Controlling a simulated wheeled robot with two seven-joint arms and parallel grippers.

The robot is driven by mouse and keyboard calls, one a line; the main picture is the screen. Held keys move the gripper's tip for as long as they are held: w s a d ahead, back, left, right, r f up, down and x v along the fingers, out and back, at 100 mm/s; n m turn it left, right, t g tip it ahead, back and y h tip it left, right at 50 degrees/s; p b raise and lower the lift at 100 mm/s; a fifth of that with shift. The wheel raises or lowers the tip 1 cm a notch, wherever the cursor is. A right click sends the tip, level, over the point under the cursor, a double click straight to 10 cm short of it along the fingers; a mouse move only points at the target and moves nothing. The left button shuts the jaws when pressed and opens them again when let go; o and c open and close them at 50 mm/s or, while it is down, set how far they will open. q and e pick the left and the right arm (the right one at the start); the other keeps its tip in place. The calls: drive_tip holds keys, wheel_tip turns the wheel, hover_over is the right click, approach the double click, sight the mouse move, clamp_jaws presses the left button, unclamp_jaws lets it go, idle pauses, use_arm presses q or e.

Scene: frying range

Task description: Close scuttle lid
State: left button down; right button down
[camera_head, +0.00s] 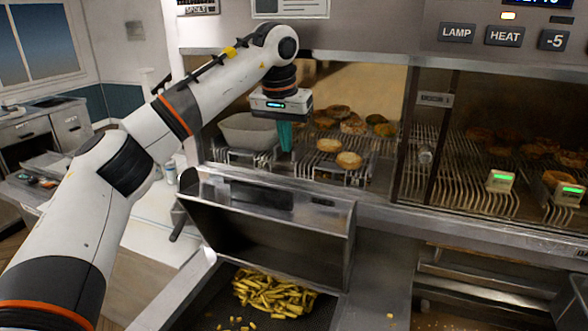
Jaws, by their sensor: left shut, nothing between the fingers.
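The scuttle lid (325,235) is a steel panel that stands raised and tilted, with its dark inner side facing me. My left gripper (285,152) points down, with teal fingers shut and empty. In the picture it is above the lid's top edge, in front of the heated shelf; it looks apart from the lid. My right gripper is not in view.
Behind the lid, a wire-rack shelf (345,178) holds several round buns and a pale bowl (248,131). A glass-fronted cabinet (485,150) stands to the right. A steel counter (385,260) lies right of the scuttle, with a stray fry on it.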

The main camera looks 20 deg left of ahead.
use_arm(q)
drive_tip(key=p+x, duration=0.1)
drive_tip(key=x, duration=0.2)
drive_tip(key=p+x, duration=0.1)
drive_tip(key=x, duration=0.2)
drive_tip(key=p+x, duration=0.2)
drive_tip(key=x, duration=0.1)
drive_tip(key=shift+s+f, duration=0.15)
drive_tip(key=shift+s, duration=0.1)
drive_tip(key=s, duration=0.1)
drive_tip(key=s+p, duration=0.1)
drive_tip(key=s, duration=0.1)
drive_tip(key=shift+r, duration=0.25)
drive_tip(key=shift+s+d+p, duration=0.1)
drive_tip(key=shift+s+p, duration=0.2)
drive_tip(key=shift+s, duration=0.2)
drive_tip(key=shift+w+f, duration=0.1)
drive_tip(key=shift+w, duration=0.05)
